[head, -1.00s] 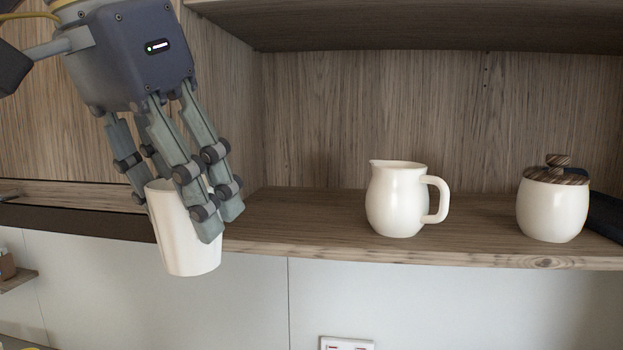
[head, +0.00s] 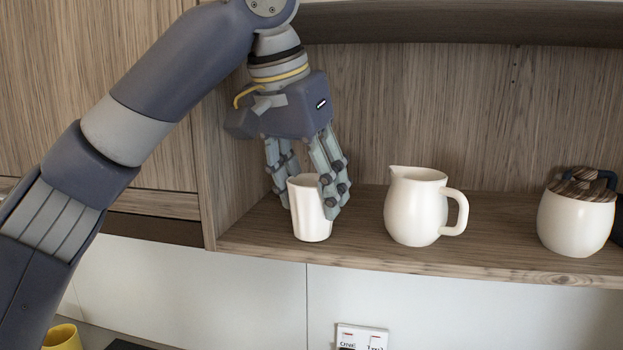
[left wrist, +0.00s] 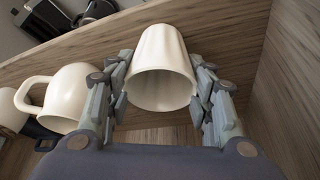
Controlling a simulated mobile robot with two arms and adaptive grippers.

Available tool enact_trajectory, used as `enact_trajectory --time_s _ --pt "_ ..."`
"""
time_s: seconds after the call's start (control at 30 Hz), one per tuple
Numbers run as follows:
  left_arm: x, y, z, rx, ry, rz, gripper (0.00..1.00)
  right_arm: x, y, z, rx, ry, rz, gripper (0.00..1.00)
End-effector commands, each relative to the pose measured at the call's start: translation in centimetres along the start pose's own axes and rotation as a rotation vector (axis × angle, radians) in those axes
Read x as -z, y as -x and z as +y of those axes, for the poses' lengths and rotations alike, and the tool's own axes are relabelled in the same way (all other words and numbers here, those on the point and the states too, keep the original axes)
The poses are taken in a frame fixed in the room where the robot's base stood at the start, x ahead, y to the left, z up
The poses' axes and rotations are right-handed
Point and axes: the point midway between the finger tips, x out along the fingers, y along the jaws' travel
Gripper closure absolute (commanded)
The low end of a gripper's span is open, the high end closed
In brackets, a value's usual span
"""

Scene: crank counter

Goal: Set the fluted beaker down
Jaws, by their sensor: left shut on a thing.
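The fluted beaker (head: 309,212) is white and stands almost upright over the left end of the wooden shelf (head: 270,237). Its base appears at or very close to the shelf surface; I cannot tell whether it touches. My left gripper (head: 312,198) reaches down from above and is shut on the beaker's sides. In the left wrist view the beaker (left wrist: 162,65) sits between both fingers of the left gripper (left wrist: 160,88), its open mouth facing the camera. My right gripper is not in view.
A white pitcher (head: 414,207) stands on the shelf just right of the beaker, its handle to the right. A white jar (head: 575,222) with a dark wooden lid stands farther right. A cabinet side wall (head: 225,165) closes the shelf's left end. A yellow cup (head: 62,337) shows at lower left.

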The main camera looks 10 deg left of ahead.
Motion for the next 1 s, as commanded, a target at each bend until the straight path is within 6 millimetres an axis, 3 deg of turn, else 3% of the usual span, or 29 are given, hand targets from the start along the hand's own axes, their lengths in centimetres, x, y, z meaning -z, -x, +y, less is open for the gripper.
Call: enact_trajectory --time_s 0.4,0.43,0.5,0.53,1.0 --pt "-0.3 -0.5 0.0 0.0 0.001 0.003 0.8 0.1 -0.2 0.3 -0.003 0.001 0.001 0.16" --pt "-0.3 -0.5 0.0 0.0 0.001 0.002 0.5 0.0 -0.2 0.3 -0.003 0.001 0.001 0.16" --pt "-0.2 -0.4 0.0 0.0 0.001 0.002 0.34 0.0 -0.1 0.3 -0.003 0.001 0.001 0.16" --pt "-0.2 -0.4 0.0 0.0 0.001 0.002 0.31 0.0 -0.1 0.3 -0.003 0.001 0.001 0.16" --pt "-0.1 0.6 0.0 0.002 0.002 0.005 0.31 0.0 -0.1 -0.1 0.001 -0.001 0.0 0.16"
